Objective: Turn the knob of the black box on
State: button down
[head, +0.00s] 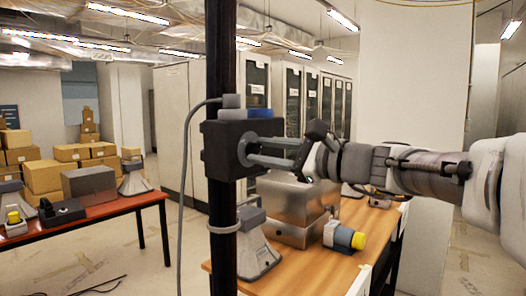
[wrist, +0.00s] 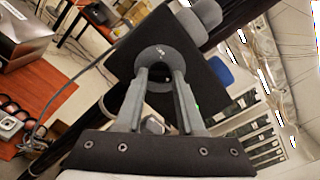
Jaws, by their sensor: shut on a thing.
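The black box (head: 222,160) is fixed to a dark upright pole in the head view. It also fills the upper middle of the wrist view (wrist: 205,72). Its round dark knob (wrist: 161,59) faces my gripper, with a small pale mark near the top. My gripper (head: 248,149) reaches in from the right, and its two grey fingers meet the box's front face. In the wrist view my gripper (wrist: 160,78) has one finger on each side of the knob, closed on it. The fingers partly hide the knob, so I cannot tell its turn position.
A grey cable (head: 185,150) hangs left of the pole (head: 222,60). Below my arm, a wooden table (head: 290,272) bears a metal box (head: 300,232), a grey horn speaker (head: 258,243) and a yellow-capped device (head: 345,237). A red-topped table (head: 100,208) stands left.

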jog(key=c, duration=0.5)
grip_release()
jog(key=shift+s+d, duration=0.1)
jog(key=shift+d, duration=0.05)
jog(key=b+v, duration=0.2)
jog(key=v, duration=1.5)
jog(key=shift+s, duration=0.1)
jog(key=shift+f, duration=0.1)
jog(key=s+a+f+n+g+h, duration=0.1)
jog(key=s+a+f+n+g, duration=0.1)
jog(key=f, duration=0.3)
jog(key=s+a+f+n+g+h, duration=0.1)
jog(key=s+a+f+n+h, duration=0.15)
jog(key=f, duration=0.25)
jog(key=s+d+f+n+h, duration=0.1)
jog(key=s+f+n+h, duration=0.2)
jog(key=f, duration=0.3)
jog(key=s+d+f+n+g+h, duration=0.1)
jog(key=s+f+n+h, duration=0.2)
jog(key=f, duration=0.4)
jog(key=s+d+f+n+g+h, duration=0.1)
jog(key=s+d+f+n+h, duration=0.1)
jog(key=f+n, duration=0.4)
jog(key=shift+s+f+h, duration=0.25)
jog(key=shift+s+h, duration=0.5)
jog(key=shift+h, duration=0.6)
